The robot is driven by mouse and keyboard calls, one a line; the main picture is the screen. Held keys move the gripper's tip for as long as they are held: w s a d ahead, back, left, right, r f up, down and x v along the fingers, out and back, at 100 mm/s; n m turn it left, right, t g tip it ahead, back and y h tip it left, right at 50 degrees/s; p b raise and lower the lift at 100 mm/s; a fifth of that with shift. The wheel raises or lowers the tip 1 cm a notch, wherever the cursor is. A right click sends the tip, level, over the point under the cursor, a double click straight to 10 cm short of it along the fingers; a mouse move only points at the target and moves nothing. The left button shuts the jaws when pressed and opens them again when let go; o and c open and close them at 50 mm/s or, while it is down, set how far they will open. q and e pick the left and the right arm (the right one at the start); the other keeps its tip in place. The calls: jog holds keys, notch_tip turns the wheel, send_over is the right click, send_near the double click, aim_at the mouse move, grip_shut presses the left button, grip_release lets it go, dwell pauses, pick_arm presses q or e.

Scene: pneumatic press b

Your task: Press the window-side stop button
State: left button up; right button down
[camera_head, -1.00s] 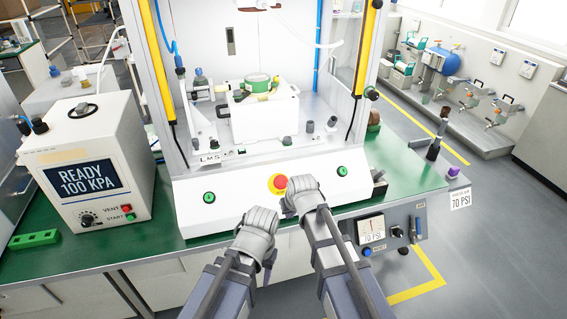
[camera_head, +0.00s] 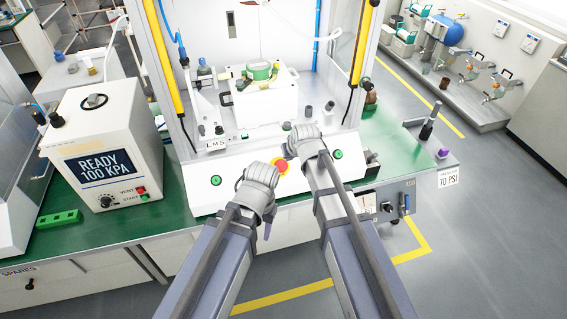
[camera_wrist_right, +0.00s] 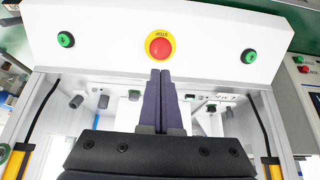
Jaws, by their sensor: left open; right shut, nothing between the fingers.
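A red stop button (camera_head: 281,165) with a yellow surround sits on the white sloping front panel of the press, between two green buttons. It also shows clearly in the right wrist view (camera_wrist_right: 160,48). My right gripper (camera_wrist_right: 160,74) is shut and empty; its dark purple fingertips appear just below the red button in that view, with no clear contact. In the head view my right gripper (camera_head: 288,127) is just above the button, and its wrist is at the button's upper right. My left gripper (camera_head: 266,220) is open, lower and left of the button; its fingers are mostly hidden.
Green buttons (camera_head: 216,183) and (camera_head: 337,154) flank the stop button. A white READY 100 KPA box (camera_head: 110,145) stands left on the green bench (camera_head: 150,222). A gauge panel (camera_head: 385,203) is at the bench's right front. The press frame rises behind.

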aim_at(282, 166)
jog(key=shift+f, duration=0.15)
jog(key=b+x, duration=1.1)
jog(key=x, duration=0.2)
jog(key=shift+w+a+f+b, duration=0.1)
jog(key=shift+w+f+b, duration=0.15)
jog(key=shift+w+b, duration=0.1)
jog(key=shift+b+x, duration=0.75)
jog(key=shift+x, duration=0.05)
jog(key=shift+w+a, duration=0.1)
jog(key=shift+r, duration=0.1)
